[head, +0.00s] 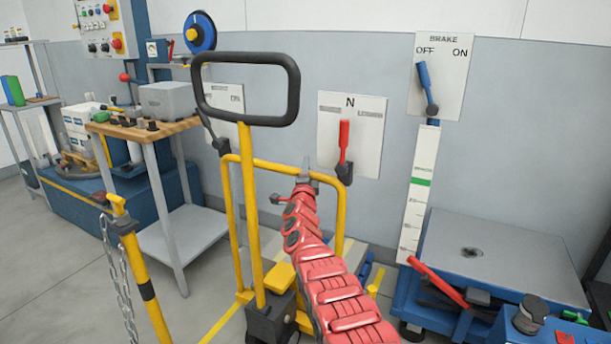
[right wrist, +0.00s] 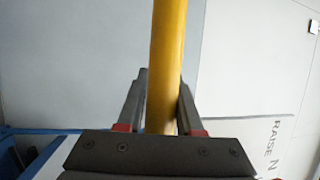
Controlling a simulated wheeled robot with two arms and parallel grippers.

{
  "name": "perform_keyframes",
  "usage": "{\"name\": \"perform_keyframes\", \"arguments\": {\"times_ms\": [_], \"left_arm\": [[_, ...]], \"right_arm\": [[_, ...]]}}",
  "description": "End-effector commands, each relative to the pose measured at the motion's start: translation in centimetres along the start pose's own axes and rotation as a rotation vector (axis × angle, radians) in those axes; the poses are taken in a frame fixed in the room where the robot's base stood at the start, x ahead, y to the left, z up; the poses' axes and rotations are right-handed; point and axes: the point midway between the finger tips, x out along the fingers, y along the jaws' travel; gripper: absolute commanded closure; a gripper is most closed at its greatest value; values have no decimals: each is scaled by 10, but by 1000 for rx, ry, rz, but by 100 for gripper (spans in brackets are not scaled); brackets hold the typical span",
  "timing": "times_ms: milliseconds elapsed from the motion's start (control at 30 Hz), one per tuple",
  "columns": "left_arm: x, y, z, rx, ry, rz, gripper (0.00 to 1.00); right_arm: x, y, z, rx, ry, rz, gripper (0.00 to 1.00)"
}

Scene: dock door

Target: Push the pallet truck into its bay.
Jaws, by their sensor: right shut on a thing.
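The pallet truck (head: 251,215) stands in the middle of the head view, with a yellow mast, a black loop handle (head: 294,88) on top and a yellow tube frame. My right gripper (head: 306,172) is shut on the frame's top bar, which also shows as a yellow tube (right wrist: 166,65) between the fingers in the right wrist view. My red right arm hides much of the truck's lower part and the floor there. A yellow strip (head: 222,320) shows on the floor at the truck's left; I cannot tell the bay's full outline. My left gripper is out of view.
A yellow post (head: 143,275) with a chain stands at front left. A wood-topped bench (head: 145,130) is behind it. Wall panels with a red lever (head: 343,140) and a blue brake lever (head: 426,85) are behind the truck. A blue lift table (head: 500,250) is at right.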

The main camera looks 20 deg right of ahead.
Motion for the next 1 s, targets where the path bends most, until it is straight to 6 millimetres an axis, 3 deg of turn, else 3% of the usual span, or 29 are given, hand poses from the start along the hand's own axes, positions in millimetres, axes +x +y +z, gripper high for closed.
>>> {"name": "perform_keyframes", "arguments": {"times_ms": [367, 400, 533, 833, 1000], "left_arm": [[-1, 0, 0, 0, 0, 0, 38], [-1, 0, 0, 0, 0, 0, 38], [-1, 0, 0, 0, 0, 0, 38], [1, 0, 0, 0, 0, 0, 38], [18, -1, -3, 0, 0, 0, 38]], "right_arm": [[1, 6, -7, -1, 9, 8, 100], [1, 6, -7, -1, 9, 8, 58], [0, 5, -5, -1, 7, 6, 36], [0, 2, -2, -1, 3, 3, 36], [-2, -2, -2, -2, 2, 4, 36]]}}
